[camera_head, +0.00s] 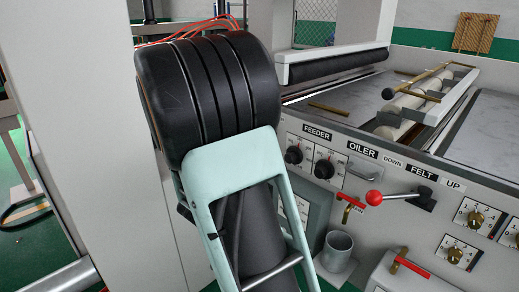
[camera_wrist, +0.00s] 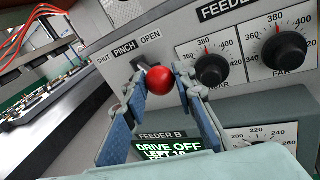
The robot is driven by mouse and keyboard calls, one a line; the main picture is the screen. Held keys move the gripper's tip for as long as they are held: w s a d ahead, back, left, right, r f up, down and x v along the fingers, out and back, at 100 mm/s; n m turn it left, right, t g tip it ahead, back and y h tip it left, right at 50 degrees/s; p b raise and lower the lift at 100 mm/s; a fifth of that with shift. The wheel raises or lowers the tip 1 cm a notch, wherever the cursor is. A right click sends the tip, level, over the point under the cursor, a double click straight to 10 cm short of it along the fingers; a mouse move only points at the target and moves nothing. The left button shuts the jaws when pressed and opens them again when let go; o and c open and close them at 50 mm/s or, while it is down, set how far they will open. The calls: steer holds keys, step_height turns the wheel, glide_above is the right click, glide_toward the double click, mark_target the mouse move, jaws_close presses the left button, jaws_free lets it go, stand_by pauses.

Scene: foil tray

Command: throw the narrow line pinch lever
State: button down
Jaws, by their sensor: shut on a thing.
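The pinch lever's red ball knob (camera_wrist: 160,80) is in the middle of the wrist view, on a short grey stem below the PINCH label (camera_wrist: 124,48). SHUT is printed to the label's left and OPEN to its right. The stem base is beneath the label, and the knob sits down and right of it. My gripper (camera_wrist: 163,84) has its two blue-grey fingers on either side of the knob, shut on it. In the head view my arm hides the pinch lever and my gripper.
Two FEEDER dials (camera_wrist: 210,69) stand close to the right of the fingers. A lit DRIVE OFF display (camera_wrist: 165,148) is below. The head view shows another red-knobbed lever (camera_head: 374,198) by the FELT label, red-handled valves (camera_head: 398,262) and a grey cup (camera_head: 338,250).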

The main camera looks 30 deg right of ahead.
steer(key=shift+s+d+g, duration=0.3)
steer(key=shift+s+d, duration=0.4)
steer(key=shift+d, duration=0.1)
steer(key=c, duration=1.6)
jaws_free()
steer(key=shift+s+d, duration=0.1)
steer(key=shift+d, duration=0.05)
steer(key=v, duration=1.2)
steer(key=shift+w+a+f, duration=0.2)
steer(key=shift+w+a, duration=0.05)
steer(key=shift+a, duration=0.05)
